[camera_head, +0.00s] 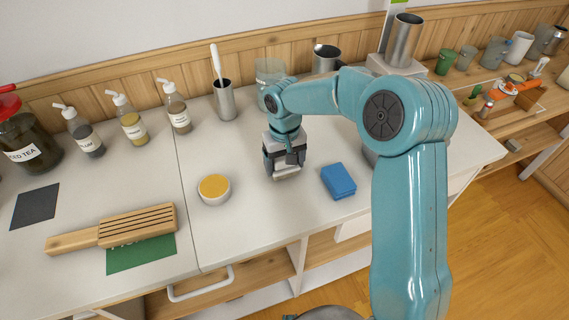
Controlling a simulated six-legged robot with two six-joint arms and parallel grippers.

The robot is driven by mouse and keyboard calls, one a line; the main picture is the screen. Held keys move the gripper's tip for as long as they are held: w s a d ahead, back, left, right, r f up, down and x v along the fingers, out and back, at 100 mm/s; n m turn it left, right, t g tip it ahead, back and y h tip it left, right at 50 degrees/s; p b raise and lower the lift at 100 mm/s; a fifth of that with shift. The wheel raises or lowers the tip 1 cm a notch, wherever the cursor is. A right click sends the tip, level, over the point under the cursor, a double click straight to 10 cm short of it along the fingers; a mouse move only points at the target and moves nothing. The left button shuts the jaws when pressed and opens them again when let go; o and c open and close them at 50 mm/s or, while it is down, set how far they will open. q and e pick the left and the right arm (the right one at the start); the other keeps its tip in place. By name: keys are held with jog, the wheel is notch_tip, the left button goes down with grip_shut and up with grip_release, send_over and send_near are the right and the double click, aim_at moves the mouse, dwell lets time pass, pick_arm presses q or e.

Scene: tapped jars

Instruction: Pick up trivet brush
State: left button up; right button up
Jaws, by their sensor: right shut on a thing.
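My right gripper (284,168) reaches down over the middle of the white counter and is shut on a small pale thing (287,174) at its fingertips. The fingers hide most of that thing, so I cannot tell whether it is the trivet brush or whether it touches the counter. A wooden slatted piece with a flat handle (140,222) lies at the left, partly over a green mat (142,255). A white-handled brush or stick (215,58) stands in a grey metal cup (225,100). My left gripper is not in view.
A bowl with yellow contents (214,188) stands left of my right gripper, and a blue sponge (338,181) lies to its right. Pump bottles (132,122) and an iced tea jar (25,145) line the back left. Free counter lies in front of the gripper.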

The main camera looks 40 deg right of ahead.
notch_tip(320, 180, up, 20)
jog(key=p, duration=0.1)
jog(key=shift+f, duration=0.25)
